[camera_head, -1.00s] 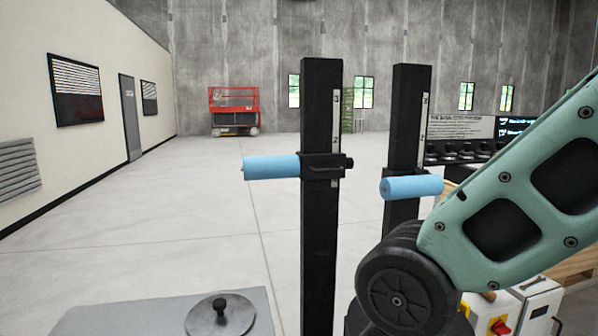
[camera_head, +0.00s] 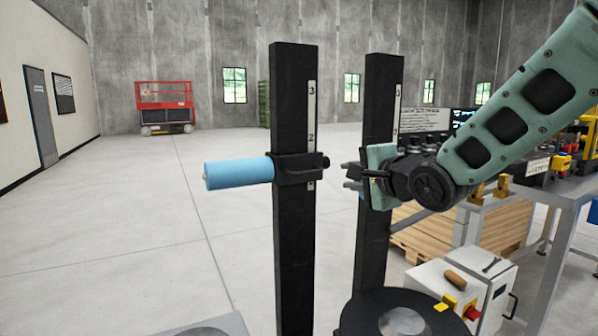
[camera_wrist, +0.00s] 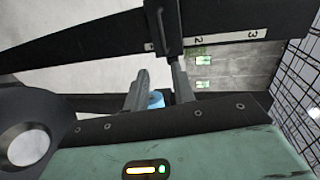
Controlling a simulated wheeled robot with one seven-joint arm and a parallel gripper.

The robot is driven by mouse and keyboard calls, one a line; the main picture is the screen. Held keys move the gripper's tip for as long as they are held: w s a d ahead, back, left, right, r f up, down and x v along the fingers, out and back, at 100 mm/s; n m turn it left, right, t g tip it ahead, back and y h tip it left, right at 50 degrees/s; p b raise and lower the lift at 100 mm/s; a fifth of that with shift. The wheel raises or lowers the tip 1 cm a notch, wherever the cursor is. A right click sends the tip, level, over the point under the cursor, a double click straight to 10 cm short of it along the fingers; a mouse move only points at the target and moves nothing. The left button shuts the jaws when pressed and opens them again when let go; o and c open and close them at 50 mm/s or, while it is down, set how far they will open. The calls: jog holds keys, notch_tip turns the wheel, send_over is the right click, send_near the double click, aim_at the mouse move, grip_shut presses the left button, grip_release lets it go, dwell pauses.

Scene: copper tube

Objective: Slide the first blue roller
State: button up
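A blue roller (camera_head: 238,172) sticks out to the left from a black bracket (camera_head: 300,167) on the nearer black post (camera_head: 293,230). My gripper (camera_head: 350,178) is to the right of this post, in front of the second black post (camera_head: 376,100), with its fingers pointing left. The fingers are apart, with nothing visible between them in the head view. In the wrist view, my gripper (camera_wrist: 158,88) shows two spread grey fingers, and a small piece of a blue roller (camera_wrist: 155,99) shows near their bases. I cannot tell which roller that is.
A dark round disc (camera_head: 398,318) lies low at the front, right of the nearer post. A white control box (camera_head: 450,285) and a wooden pallet (camera_head: 500,230) are at the right, by a workbench. The floor at the left is clear.

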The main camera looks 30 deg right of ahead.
jog(key=p, duration=0.9)
send_near(313, 172)
jog(key=p+x, duration=0.2)
jog(key=x, duration=0.8)
jog(key=shift+w+f+p, duration=0.15)
jog(key=shift+w+p, duration=0.15)
grip_shut()
